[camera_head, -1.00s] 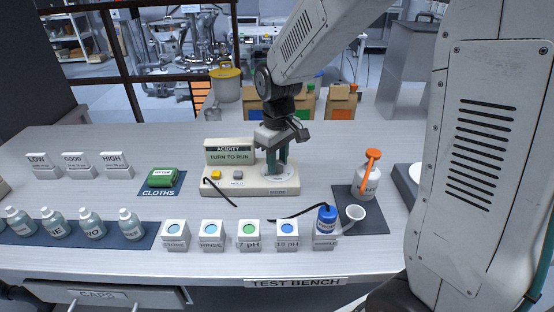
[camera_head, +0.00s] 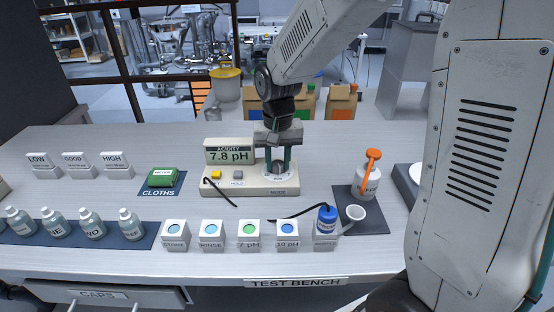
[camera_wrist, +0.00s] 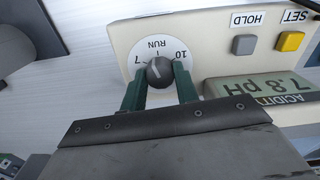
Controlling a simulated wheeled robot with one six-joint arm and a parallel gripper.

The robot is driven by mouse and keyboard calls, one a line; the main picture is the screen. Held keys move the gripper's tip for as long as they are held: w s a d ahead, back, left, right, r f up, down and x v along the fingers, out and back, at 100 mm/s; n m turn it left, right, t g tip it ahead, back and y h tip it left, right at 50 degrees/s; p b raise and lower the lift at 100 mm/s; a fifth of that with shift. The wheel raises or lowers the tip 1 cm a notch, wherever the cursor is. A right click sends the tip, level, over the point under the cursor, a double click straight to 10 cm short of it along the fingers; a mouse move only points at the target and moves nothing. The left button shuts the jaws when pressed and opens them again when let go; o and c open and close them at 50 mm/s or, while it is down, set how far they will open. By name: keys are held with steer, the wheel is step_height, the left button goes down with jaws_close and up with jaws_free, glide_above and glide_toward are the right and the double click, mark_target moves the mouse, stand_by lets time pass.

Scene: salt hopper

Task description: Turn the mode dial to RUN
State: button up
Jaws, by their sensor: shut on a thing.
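The acidity meter (camera_head: 250,190) is a cream box on the bench, and it also shows in the wrist view (camera_wrist: 215,50). Its display (camera_head: 230,156) reads 7.8 pH. The mode dial (camera_wrist: 160,71) is a dark round knob on a white disc marked 7, RUN and 10. The light line on the knob points roughly toward the RUN mark. My gripper (camera_wrist: 160,88) has its green fingers shut on the knob, one on each side. In the head view my gripper (camera_head: 278,162) stands over the dial and hides most of it.
Labelled cubes (camera_head: 249,234) line the front of the bench. A blue-capped probe (camera_head: 327,218) with a black cable stands front right. An orange-topped bottle (camera_head: 368,180) is on a dark mat to the right. A green cloth pack (camera_head: 162,177) lies left.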

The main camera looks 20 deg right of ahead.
mark_target(277, 163)
steer(key=shift+m, duration=1.6)
steer(key=o, duration=1)
steer(key=shift+c, duration=0.2)
step_height(277, 163, up, 8)
steer(key=shift+w+f, duration=0.1)
